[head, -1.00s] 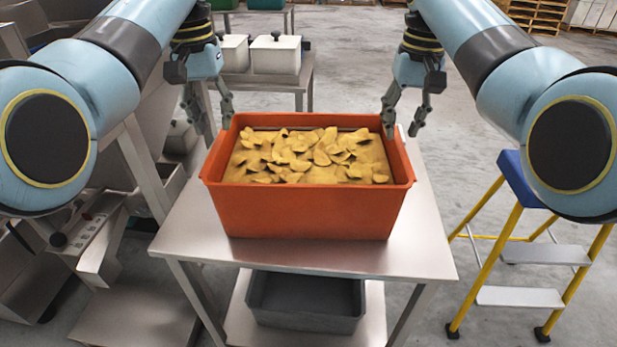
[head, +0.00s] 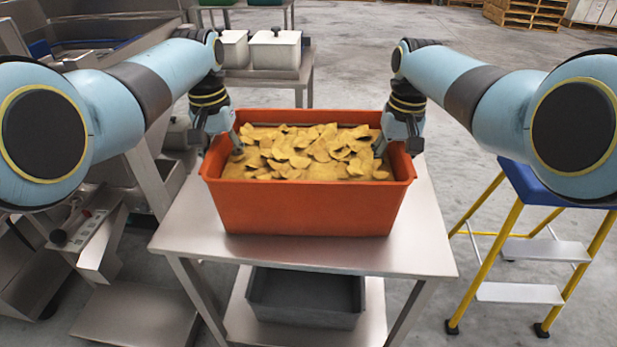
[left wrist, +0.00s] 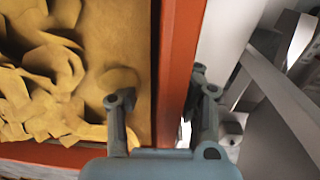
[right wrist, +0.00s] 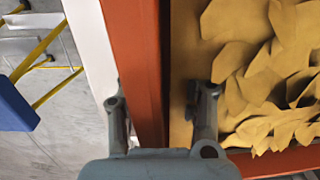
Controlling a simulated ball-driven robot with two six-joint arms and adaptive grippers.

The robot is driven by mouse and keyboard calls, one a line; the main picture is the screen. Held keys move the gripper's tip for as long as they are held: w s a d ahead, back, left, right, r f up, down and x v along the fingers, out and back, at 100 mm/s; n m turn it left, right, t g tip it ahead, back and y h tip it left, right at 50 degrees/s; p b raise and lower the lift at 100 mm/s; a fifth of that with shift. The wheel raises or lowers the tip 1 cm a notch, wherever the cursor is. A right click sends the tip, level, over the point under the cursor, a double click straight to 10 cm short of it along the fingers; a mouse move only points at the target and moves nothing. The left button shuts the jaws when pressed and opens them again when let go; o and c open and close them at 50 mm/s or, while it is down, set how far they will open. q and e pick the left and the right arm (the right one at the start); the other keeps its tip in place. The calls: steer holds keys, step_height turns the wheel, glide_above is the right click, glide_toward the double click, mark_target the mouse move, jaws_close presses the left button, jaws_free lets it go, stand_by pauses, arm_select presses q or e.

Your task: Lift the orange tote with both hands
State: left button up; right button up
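The orange tote (head: 305,208), filled with yellow chips (head: 310,150), stands upright on a steel table (head: 412,240). My left gripper (head: 222,150) is at the tote's left wall. In the left wrist view my left gripper (left wrist: 160,98) has one finger inside over the chips and one outside, with the wall (left wrist: 178,70) between them and gaps showing. My right gripper (head: 394,150) is at the right wall. In the right wrist view my right gripper (right wrist: 160,95) also straddles the wall (right wrist: 133,60), fingers apart. Both look open.
A grey bin (head: 305,297) sits on the table's lower shelf. A yellow step stool with a blue top (head: 540,185) stands to the right. Steel machinery (head: 95,240) stands close on the left. White containers (head: 275,52) sit on a table behind.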

arm_select(q)
jaws_close()
arm_select(e)
jaws_close()
